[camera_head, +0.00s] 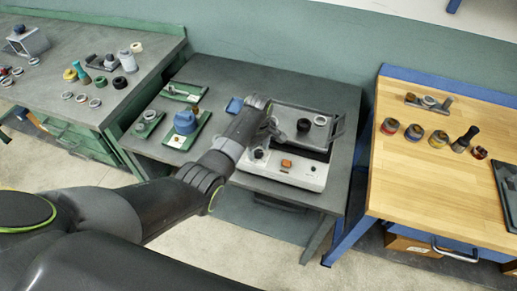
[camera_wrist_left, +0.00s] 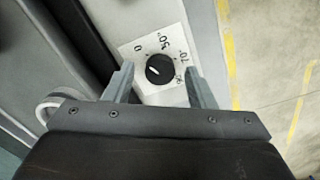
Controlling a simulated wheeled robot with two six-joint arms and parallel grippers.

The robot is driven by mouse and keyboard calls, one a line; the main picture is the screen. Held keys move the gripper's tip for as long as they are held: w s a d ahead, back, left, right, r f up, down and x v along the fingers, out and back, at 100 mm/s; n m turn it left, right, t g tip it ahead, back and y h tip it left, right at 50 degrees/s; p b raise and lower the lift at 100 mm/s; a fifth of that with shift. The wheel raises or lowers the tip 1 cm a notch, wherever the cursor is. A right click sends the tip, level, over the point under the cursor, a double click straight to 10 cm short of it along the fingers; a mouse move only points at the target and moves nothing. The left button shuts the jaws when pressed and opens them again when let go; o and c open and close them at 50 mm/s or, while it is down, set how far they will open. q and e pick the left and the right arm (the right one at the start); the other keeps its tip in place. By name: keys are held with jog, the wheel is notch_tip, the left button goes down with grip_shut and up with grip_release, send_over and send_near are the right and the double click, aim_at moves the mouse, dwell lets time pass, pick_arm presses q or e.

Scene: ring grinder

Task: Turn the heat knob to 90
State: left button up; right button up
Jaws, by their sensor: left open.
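The heat knob (camera_wrist_left: 159,69) is a small round black dial with a white pointer line, on a white plate (camera_wrist_left: 150,92) marked 0, 50, 70 and 90. In the left wrist view the pointer line lies toward the left side of the knob, away from the 90 mark. My left gripper (camera_wrist_left: 157,80) is open, with one finger on each side of the knob; contact is not clear. In the head view this gripper (camera_head: 267,136) is over the left front of the white heater unit (camera_head: 310,177), and the knob is hard to make out. My right gripper is not in view.
An orange button (camera_head: 286,163) is on the heater's front panel. A black cylinder (camera_head: 303,126) and a light ring (camera_head: 320,120) sit on the heater's dark top. A blue part (camera_head: 185,122) on a green plate stands to the left. A wooden bench (camera_head: 430,170) is at the right.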

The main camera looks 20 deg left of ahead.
pick_arm(q)
jog(key=shift+f, duration=0.2)
jog(key=c, duration=1)
